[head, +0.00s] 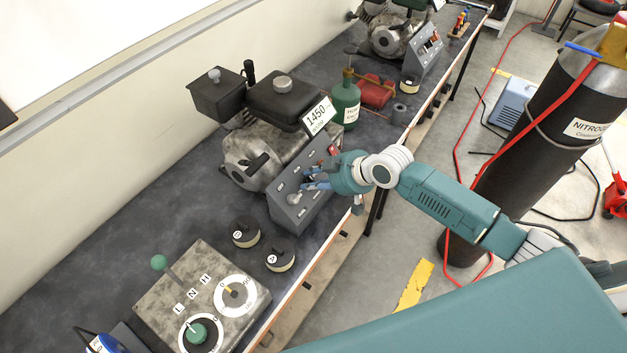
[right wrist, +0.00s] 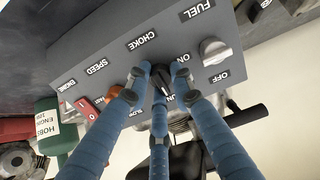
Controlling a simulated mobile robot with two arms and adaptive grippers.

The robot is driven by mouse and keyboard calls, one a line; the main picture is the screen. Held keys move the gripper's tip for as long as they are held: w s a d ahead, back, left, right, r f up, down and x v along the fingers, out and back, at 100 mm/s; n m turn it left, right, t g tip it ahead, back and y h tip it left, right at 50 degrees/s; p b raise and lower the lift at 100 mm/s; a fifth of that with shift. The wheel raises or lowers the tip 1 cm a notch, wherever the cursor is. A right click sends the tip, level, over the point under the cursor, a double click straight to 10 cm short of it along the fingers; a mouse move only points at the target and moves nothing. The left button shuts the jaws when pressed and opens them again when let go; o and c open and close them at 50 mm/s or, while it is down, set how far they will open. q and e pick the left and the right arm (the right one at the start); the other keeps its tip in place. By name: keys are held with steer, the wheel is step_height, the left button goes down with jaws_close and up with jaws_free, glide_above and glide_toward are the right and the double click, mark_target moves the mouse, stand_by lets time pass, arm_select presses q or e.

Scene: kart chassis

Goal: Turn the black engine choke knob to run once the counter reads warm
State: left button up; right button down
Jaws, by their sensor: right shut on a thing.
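The choke knob (right wrist: 162,80) is black and sits on the grey control panel under the CHOKE label (right wrist: 142,42) in the right wrist view. The blue fingers of my right gripper (right wrist: 160,82) are closed around it and hide most of it, so I cannot tell its setting. In the head view my right gripper (head: 312,180) reaches the panel (head: 290,206) from the right. My left gripper is not in view.
The white FUEL knob (right wrist: 215,52) and the orange SPEED control (right wrist: 115,93) sit on either side. A red ENGINE switch (right wrist: 88,108) is farther left. The engine (head: 255,155) stands behind the panel.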

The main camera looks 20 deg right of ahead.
steer(key=shift+f, duration=0.1)
steer(key=c, duration=1.5)
jaws_free()
steer(key=shift+s, duration=0.1)
steer(key=shift+s+d+r, duration=0.1)
steer(key=shift+d+r, duration=0.1)
steer(key=shift+r, duration=0.1)
steer(key=v, duration=1.1)
steer(key=shift+s+r, duration=0.1)
steer(key=shift+s, duration=0.1)
